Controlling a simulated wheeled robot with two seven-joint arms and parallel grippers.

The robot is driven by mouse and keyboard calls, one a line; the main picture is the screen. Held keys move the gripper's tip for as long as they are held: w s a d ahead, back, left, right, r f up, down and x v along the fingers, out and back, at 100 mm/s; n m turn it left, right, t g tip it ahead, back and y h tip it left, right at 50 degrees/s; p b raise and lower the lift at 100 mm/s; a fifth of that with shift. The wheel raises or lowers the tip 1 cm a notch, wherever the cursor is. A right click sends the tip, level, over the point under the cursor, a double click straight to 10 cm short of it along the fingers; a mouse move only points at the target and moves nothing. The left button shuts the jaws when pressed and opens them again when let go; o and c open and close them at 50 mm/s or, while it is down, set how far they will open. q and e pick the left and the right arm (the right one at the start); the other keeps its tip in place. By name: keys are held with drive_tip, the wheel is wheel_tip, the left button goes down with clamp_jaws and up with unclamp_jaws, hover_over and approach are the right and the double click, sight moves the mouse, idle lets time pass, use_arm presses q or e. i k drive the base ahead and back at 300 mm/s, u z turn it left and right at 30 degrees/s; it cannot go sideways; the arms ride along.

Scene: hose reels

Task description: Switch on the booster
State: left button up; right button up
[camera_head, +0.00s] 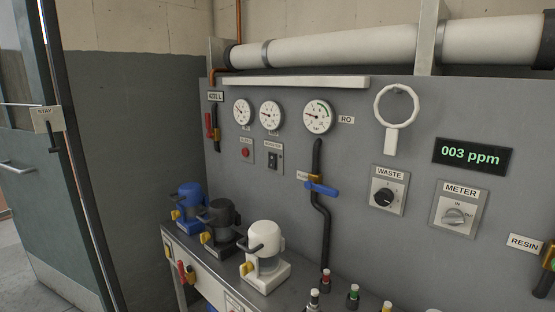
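A small switch plate (273,158) with a dark rocker switch is on the grey panel, below the middle gauge. The small label above it seems to read BOOSTER, but it is too blurred to be sure. The rocker's position is too small to tell. A red round button (246,153) on its own plate is just to the left of it. Neither of my grippers shows in the head view.
Three gauges (271,115) sit above the switch. Blue, black and white pump-like units (265,252) stand on the bench below. A black pipe with a blue-handled valve (322,188) runs right of the switch.

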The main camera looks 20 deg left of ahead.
sight(272, 158)
drive_tip(key=k, duration=0.5)
drive_tip(key=u, duration=1.75)
drive_tip(key=i, duration=1.05)
drive_tip(key=z, duration=2.35)
